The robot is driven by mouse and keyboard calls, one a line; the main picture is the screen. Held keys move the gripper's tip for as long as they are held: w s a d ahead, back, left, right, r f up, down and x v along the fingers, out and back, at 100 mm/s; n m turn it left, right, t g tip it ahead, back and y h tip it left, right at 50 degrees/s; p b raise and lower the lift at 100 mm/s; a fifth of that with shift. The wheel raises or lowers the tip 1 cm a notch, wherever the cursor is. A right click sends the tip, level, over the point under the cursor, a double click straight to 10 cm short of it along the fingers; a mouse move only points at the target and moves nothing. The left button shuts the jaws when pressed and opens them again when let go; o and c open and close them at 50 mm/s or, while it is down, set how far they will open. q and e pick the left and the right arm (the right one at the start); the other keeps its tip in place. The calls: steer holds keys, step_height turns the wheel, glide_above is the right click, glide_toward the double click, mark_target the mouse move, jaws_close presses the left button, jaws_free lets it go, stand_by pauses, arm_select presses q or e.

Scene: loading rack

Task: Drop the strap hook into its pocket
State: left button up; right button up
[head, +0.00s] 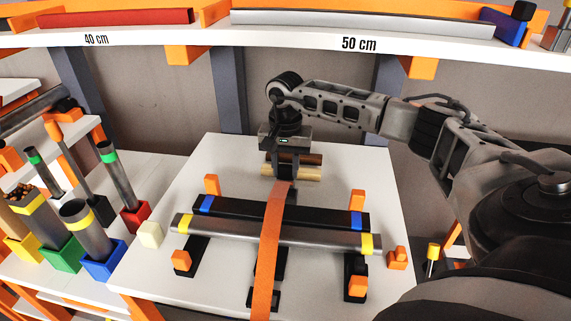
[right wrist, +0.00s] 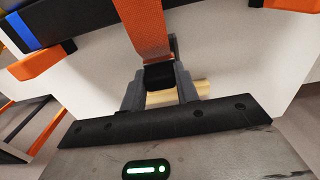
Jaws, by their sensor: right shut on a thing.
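An orange strap (head: 269,238) runs over a black bar (head: 238,209) with blue bands and a grey tube (head: 300,235) with yellow bands. My right gripper (head: 286,176) is at the strap's far end, behind the bars. In the right wrist view its fingers (right wrist: 158,80) are shut on the black strap hook (right wrist: 158,76), and the strap (right wrist: 147,28) leads away from it. The hook's pocket cannot be told apart clearly; a dark block shows under the strap just behind the black bar. My left gripper is not in view.
Brown and tan rods (head: 308,173) lie close behind my right gripper. Orange posts (head: 357,199) flank the bars on the white board (head: 385,180). A green cup (head: 63,254) and other colored cups with tubes stand at left. A labelled shelf (head: 280,41) crosses above.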

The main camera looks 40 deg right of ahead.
mark_target(285, 177)
steer(key=shift+f+b, duration=1.5)
steer(key=shift+f, duration=0.85)
steer(key=o, duration=1.1)
step_height(285, 177, up, 8)
steer(key=shift+f, duration=0.2)
